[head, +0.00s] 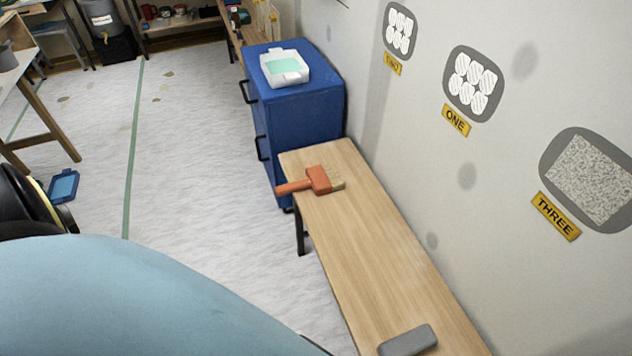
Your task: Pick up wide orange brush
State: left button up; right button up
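A wide orange brush (317,180) lies flat on the far end of a long wooden bench (375,240). Its orange handle points left and sticks out slightly past the bench's left edge. Its pale bristles point right, towards the wall. Nothing touches the brush apart from the bench. Neither of my grippers shows in the head view. A large light blue part of my own body fills the lower left.
A grey block (407,341) lies at the bench's near end. A blue drawer cabinet (300,120) with a white tray (285,67) on top stands just beyond the bench. The wall (400,130) runs close along the right. Open floor (190,180) lies left of the bench.

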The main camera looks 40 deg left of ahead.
aim_at(324, 179)
jog(key=u, duration=0.8)
jog(key=k, duration=1.25)
jog(key=u, duration=1.4)
jog(key=i, duration=2.6)
jog(key=z, duration=1.75)
jog(key=i, duration=1)
jog(key=z, duration=1)
